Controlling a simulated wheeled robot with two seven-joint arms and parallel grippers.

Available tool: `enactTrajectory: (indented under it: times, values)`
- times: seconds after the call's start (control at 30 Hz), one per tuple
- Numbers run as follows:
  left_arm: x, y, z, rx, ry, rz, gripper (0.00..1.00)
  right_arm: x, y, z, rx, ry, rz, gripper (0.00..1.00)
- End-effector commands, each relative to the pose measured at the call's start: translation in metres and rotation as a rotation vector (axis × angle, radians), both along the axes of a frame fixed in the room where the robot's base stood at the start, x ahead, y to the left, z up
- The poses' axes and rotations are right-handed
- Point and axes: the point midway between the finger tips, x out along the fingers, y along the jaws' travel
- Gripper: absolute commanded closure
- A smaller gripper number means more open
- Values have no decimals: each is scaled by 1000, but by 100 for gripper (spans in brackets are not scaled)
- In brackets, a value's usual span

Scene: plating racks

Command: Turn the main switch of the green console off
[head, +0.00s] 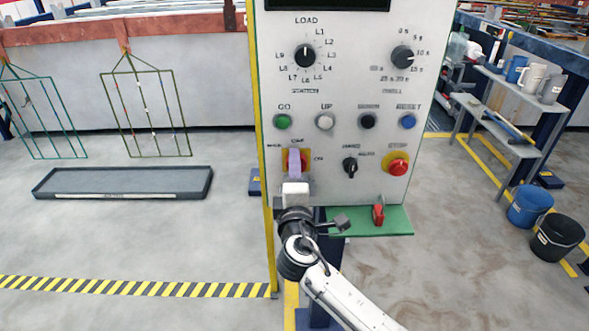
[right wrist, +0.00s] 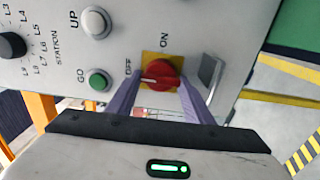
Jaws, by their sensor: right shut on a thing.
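The console (head: 345,85) has a pale front panel and a green shelf (head: 395,222) at its foot. Its main switch (head: 303,160) is a red knob on a yellow plate, partly hidden in the head view by my right gripper (head: 295,160). In the right wrist view the red knob (right wrist: 166,72) sits between the purple fingers of my right gripper (right wrist: 161,72), which is shut on it. The knob's white mark points left, toward the OFF label; the ON label is above the knob in that view. My left gripper is not in view.
Green GO (head: 282,121) and white UP (head: 325,121) buttons lie just above the switch. A black selector (head: 350,165) and a red stop button (head: 398,163) are to its right. A red-handled item (head: 378,214) is at the shelf. A grey tray (head: 125,184) lies left.

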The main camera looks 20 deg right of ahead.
Motion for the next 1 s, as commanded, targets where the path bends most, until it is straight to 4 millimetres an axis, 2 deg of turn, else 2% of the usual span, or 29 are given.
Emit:
enactTrajectory:
  times: [0.37,0.4,0.43,0.77,0.87,1.0]
  values:
    - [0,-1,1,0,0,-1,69,0,0,-1,-9,4,0,76]
    - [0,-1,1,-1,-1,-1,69,0,0,-1,-9,4,0,48]
    - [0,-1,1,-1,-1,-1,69,0,0,-1,-8,3,0,43]
    - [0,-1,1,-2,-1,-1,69,-2,1,-1,-5,3,1,43]
    - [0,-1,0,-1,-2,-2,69,-11,4,-2,-4,3,1,43]
    - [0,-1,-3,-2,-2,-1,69,-35,11,-3,-3,4,3,43]
